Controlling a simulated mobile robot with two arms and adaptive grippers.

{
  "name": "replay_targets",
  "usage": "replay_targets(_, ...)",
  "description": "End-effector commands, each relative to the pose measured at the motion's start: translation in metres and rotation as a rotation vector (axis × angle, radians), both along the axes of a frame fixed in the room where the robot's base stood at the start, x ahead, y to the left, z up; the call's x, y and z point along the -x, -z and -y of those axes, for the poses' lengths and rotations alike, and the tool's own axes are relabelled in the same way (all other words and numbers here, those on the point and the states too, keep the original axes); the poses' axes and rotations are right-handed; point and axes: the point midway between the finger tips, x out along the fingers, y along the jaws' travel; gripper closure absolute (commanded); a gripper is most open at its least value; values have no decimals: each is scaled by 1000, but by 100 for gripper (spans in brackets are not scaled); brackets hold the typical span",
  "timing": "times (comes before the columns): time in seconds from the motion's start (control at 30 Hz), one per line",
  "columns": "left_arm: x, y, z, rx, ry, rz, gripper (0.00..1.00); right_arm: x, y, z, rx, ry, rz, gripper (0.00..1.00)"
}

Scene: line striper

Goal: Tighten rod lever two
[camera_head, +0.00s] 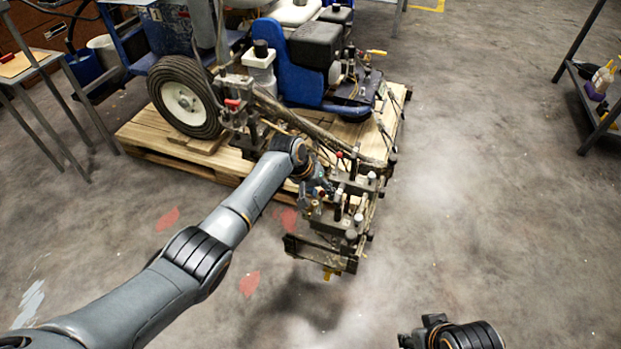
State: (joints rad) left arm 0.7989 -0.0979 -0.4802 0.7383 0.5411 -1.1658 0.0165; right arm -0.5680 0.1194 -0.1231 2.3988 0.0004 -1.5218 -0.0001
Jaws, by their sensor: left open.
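The line striper (318,52) stands on a wooden pallet, with its rod and lever assembly (350,255) reaching out over the floor in the middle of the view. Several small levers and knobs stand on this assembly, one with a red tip (340,155). I cannot tell which one is rod lever two. My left gripper (322,188) is open at the near left side of the assembly, close to the levers. Its fingertips are small and partly lost against the metal parts, so contact cannot be told. My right gripper (422,328) shows only partly at the bottom edge, away from the striper.
The pallet (150,143) lies under the striper, with a black tyre (184,97) at its left. A metal table (25,66) stands at the left edge. A shelf (594,100) with bottles stands at the far right. The concrete floor at right is clear.

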Motion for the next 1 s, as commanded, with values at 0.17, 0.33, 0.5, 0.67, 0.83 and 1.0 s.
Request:
replay_targets(0.17, 5, -27, -12, -1, -1, 4, 58, 0, 0, 0, 0, 1, 1, 59)
replay_targets(0.33, 13, -57, -24, -1, -1, 6, 58, 0, -1, 0, -1, 1, 2, 59)
replay_targets(0.5, 18, -82, -34, -1, -3, 4, 58, 0, -1, 0, -2, 1, 2, 59)
replay_targets(0.67, 22, -93, -38, -2, -3, 1, 58, 0, -1, 0, -2, 1, 2, 59)
replay_targets(0.83, 22, -95, -39, -2, -3, 1, 58, 0, -1, 0, -2, 1, 2, 59)
replay_targets(1.0, 22, -95, -39, -2, -3, 1, 58, 0, -1, 0, -1, 1, 2, 59)
